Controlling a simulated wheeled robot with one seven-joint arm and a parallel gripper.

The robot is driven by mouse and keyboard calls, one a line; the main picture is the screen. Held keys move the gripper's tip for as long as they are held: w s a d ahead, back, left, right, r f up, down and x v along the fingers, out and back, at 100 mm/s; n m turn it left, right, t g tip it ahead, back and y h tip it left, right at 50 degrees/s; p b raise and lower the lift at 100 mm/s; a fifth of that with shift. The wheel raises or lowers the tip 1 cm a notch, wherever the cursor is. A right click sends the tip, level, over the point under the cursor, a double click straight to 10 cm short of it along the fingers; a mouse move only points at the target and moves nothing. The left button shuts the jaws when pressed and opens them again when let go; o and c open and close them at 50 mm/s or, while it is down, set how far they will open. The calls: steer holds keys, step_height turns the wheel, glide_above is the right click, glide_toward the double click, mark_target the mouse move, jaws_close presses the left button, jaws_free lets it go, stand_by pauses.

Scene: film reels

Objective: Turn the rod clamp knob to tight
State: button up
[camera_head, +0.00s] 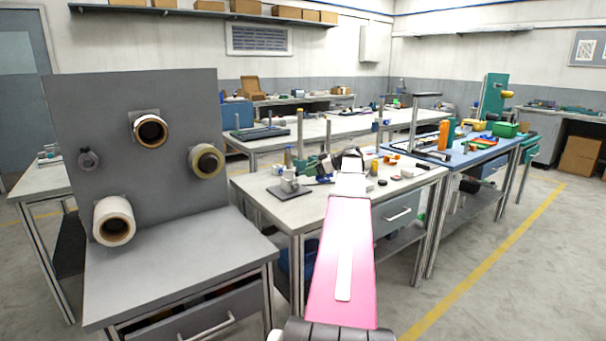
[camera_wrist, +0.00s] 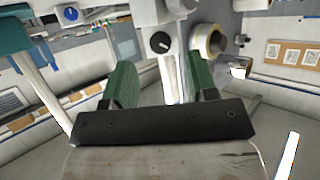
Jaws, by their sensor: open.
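In the wrist view a round black knob (camera_wrist: 160,42) with a white pointer mark sits on a pale grey clamp block (camera_wrist: 146,13). The pointer lies at a slant; I cannot read any marks around it. My gripper (camera_wrist: 160,64) is open, with its two green fingers apart and nothing between them. The knob shows between and just beyond the fingertips, and I see no contact. In the head view my gripper (camera_head: 350,158) is over the near workbench, right of a small grey stand (camera_head: 288,184) on a dark plate. The knob cannot be made out there.
The near workbench (camera_head: 265,207) also holds small parts and upright rods. A grey panel (camera_head: 110,90) with several reels stands at left. A blue-topped bench (camera_head: 470,152) with tools is at right. The wrist view shows a pale rod (camera_wrist: 35,75) at left and a reel (camera_wrist: 208,42).

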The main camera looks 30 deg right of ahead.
mark_target(297, 173)
steer(key=shift+x, duration=1.85)
steer(key=c, duration=0.9)
steer(key=shift+c, duration=0.2)
steer(key=m+g, duration=0.1)
steer(key=m+y, duration=0.1)
steer(key=m, duration=0.1)
steer(key=shift+w+d+g, duration=0.15)
steer(key=shift+g, duration=0.25)
steer(key=shift+f+m+g+y, duration=0.1)
steer(key=shift+m+g+y, duration=0.4)
steer(key=shift+m+y, duration=0.8)
steer(key=shift+m, duration=0.4)
